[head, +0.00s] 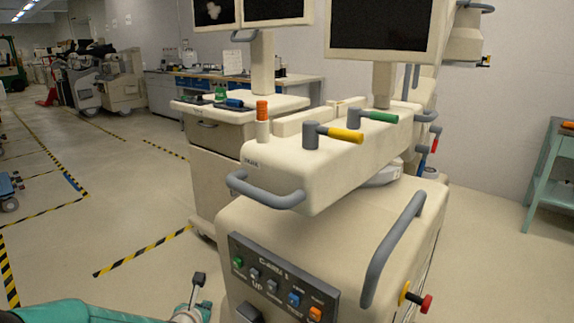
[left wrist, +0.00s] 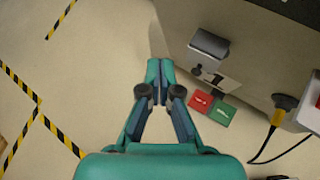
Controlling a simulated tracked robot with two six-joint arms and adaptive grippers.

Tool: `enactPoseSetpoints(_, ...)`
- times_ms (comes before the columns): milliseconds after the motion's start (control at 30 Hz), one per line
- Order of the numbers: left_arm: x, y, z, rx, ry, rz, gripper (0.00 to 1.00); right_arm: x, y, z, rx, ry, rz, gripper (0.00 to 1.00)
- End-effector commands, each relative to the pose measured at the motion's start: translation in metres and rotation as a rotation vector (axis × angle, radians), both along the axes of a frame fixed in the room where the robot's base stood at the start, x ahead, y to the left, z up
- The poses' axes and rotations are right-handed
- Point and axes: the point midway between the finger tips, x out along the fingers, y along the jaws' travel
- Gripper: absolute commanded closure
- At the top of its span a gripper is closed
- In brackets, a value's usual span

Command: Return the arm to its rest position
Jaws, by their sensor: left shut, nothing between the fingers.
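My left gripper (left wrist: 160,72) shows in the left wrist view with its teal fingers together at the tips and nothing between them. It hangs over bare floor, to the left of a cart's lower side, and appears apart from it. In the head view my teal left arm (head: 95,312) comes in low at the left edge, left of the near cart (head: 335,240); the fingers are not clear there. My right gripper does not show in either view.
The near cart has grey handles (head: 392,248), a button panel (head: 278,282) and a red knob (head: 426,303). Striped floor (head: 110,225) lies open to the left.

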Motion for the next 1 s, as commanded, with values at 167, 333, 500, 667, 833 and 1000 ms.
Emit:
enactPoseSetpoints(167, -0.065, -0.015, -0.112, 0.089, 0.243, -0.163, 1.0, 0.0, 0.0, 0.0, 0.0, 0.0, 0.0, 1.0)
enactPoseSetpoints(333, -0.159, -0.043, -0.195, 0.344, 0.43, -0.647, 1.0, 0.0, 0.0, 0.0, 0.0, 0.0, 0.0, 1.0)
enactPoseSetpoints(500, -0.237, -0.068, -0.231, 0.57, 0.44, -1.2, 1.0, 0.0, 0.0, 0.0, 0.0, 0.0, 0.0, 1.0)
enactPoseSetpoints(667, -0.29, -0.086, -0.24, 0.76, 0.308, -1.68, 1.0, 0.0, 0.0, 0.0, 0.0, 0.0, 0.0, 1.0)
enactPoseSetpoints(833, -0.312, -0.094, -0.238, 0.941, 0.11, -2.023, 1.0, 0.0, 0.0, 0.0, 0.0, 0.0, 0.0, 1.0)
enactPoseSetpoints(1000, -0.318, -0.097, -0.236, 1.101, -0.075, -2.249, 1.0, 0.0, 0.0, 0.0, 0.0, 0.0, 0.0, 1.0)
